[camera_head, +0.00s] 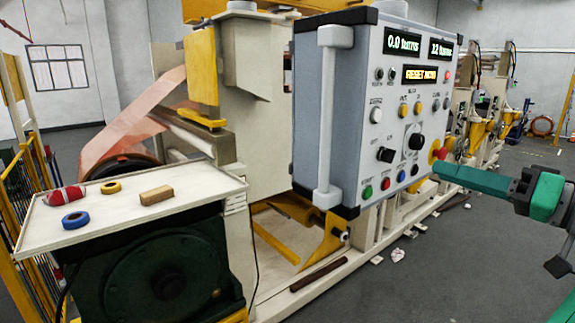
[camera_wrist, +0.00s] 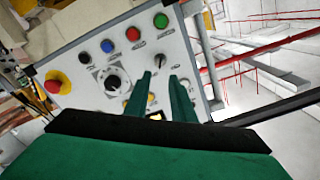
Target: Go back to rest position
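My gripper (camera_head: 437,167) is at the right in the head view, its green fingers pointing left toward the lower right edge of the control box (camera_head: 322,110). The fingertips are near the red mushroom button with a yellow collar (camera_head: 439,154); whether they touch anything cannot be told. In the wrist view, the two green fingers of my gripper (camera_wrist: 160,76) stand a little apart, with the panel showing between them and nothing held. The panel has a black rotary knob (camera_wrist: 113,82) and red, green and blue buttons. The arm behind the gripper is mostly out of frame.
A white shelf (camera_head: 110,215) at the left holds a red-and-grey roll (camera_head: 65,195), a blue ring (camera_head: 75,219), a yellow ring (camera_head: 111,187) and a tan block (camera_head: 156,195). Copper foil (camera_head: 135,120) runs into the machine behind. Grey floor (camera_head: 470,270) is mostly clear at lower right.

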